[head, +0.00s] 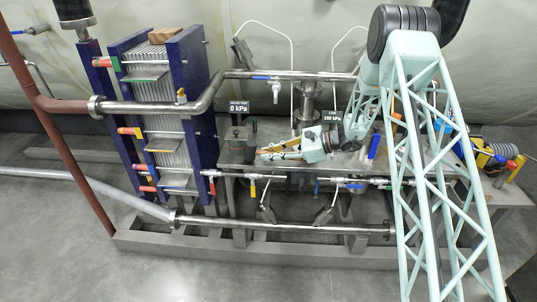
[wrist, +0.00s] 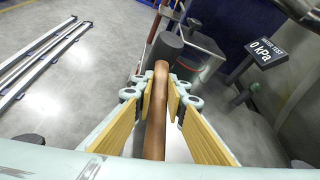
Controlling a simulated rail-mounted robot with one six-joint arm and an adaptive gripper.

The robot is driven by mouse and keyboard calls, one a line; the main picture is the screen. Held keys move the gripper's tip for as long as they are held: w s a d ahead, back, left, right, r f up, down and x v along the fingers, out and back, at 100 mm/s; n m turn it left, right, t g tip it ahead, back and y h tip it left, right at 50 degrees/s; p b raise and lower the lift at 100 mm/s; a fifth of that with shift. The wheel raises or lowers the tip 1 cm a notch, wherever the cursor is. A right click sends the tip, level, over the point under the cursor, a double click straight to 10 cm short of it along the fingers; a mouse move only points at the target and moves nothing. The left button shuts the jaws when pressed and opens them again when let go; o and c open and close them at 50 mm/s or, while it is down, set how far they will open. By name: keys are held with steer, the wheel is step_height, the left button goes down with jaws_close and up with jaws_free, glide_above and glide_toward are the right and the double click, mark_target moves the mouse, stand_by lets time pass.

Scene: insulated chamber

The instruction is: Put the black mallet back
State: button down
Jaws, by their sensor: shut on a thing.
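The mallet shows in the wrist view, with a dark grey-black cylindrical head (wrist: 166,47) and a brown handle (wrist: 155,115). My gripper (wrist: 159,88) is shut around the handle, its yellow-padded fingers on either side, with the head beyond the fingertips. In the head view my gripper (head: 262,153) points left over the left part of the grey bench (head: 232,156). The mallet is hard to make out there. Whether its head touches the bench cannot be told.
A "0 kPa" sign (head: 238,107) stands near the bench's left end, close to my gripper; it also shows in the wrist view (wrist: 262,50). The blue-framed plate stack (head: 195,100) rises to the left. Pipes run above and in front of the bench.

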steer(key=shift+f+b, duration=0.3)
steer(key=shift+f, duration=0.25)
stand_by(0.4)
steer(key=c, duration=2.5)
jaws_free()
steer(key=shift+d, duration=0.1)
steer(key=shift+v, duration=5.9)
steer(key=shift+r, duration=0.1)
